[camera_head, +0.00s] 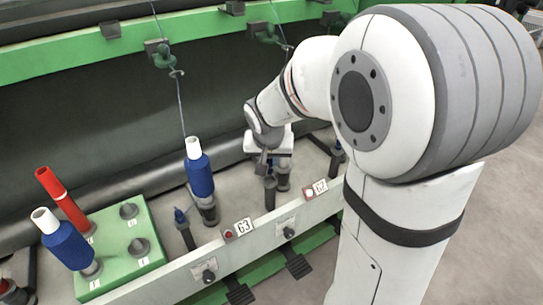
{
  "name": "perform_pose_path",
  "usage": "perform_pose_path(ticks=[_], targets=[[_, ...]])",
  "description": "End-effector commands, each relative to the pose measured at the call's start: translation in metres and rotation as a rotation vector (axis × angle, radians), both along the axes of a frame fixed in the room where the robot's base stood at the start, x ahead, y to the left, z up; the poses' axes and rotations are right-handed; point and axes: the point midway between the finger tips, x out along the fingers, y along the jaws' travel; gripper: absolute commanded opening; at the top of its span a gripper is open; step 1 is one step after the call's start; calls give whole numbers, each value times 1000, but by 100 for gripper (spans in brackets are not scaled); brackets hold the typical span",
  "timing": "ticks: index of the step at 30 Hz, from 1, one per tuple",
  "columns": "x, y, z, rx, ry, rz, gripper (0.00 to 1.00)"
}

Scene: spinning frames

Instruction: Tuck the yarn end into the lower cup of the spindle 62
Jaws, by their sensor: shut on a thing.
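My gripper (266,165) is small and partly hidden by my wrist. It is shut, just above and left of the spindle 62 (283,178), behind the plate marked 62 (320,187). The yarn end in its jaws is too thin to make out here. A yarn (280,36) comes down from the guide above and passes out of sight behind my arm. The spindle's lower cup is too small to tell apart, and I cannot tell whether the gripper touches the spindle.
A blue bobbin (199,174) stands on the neighbouring spindle, near the plate marked 63 (243,227), with yarn running up from it. A green peg tray (115,275) at left holds a red bobbin (63,200) and a blue bobbin (68,246); two pegs are bare.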

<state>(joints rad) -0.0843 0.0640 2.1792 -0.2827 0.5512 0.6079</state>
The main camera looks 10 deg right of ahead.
Motion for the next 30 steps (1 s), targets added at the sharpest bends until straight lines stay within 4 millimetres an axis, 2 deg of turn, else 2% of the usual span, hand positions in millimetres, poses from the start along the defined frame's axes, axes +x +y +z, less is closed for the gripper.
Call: perform_pose_path(ticks=[15, 29, 30], targets=[[0, 0, -33, 0, 0, -1, 5], [0, -1, -36, 0, -1, -2, 5], [0, -1, -36, 0, -1, -2, 18]])
